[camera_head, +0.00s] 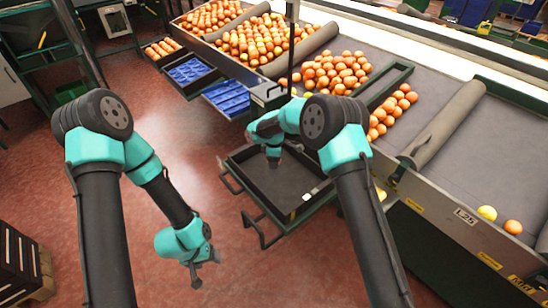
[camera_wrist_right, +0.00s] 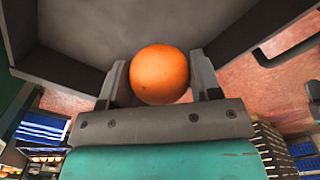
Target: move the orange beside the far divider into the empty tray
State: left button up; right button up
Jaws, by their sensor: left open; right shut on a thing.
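My right gripper (camera_head: 273,162) hangs over the empty tray (camera_head: 240,154), a dark shallow tray beside the conveyor. In the right wrist view the gripper (camera_wrist_right: 160,80) is shut on an orange (camera_wrist_right: 160,74), with a finger on each side of it. The tray's grey floor (camera_wrist_right: 95,22) and dark walls show beyond the orange. In the head view the held orange cannot be made out behind the gripper and arm. My left gripper (camera_head: 203,275) is open and empty, low above the red floor at the lower middle.
Grey padded dividers (camera_head: 443,125) cross the conveyor, with many oranges (camera_head: 335,73) between them. A yellowish fruit (camera_head: 487,212) and an orange (camera_head: 513,227) lie apart on the right belt. Blue-lined trays (camera_head: 228,97) stand behind the empty tray. The floor to its left is clear.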

send_over(274, 180)
jog(key=shift+f, duration=3.35)
jog(key=shift+f, duration=1.75)
jog(key=o, duration=1.3)
jog(key=shift+c, duration=0.2)
jog(key=shift+r, duration=0.15)
jog(key=shift+r, duration=2.3)
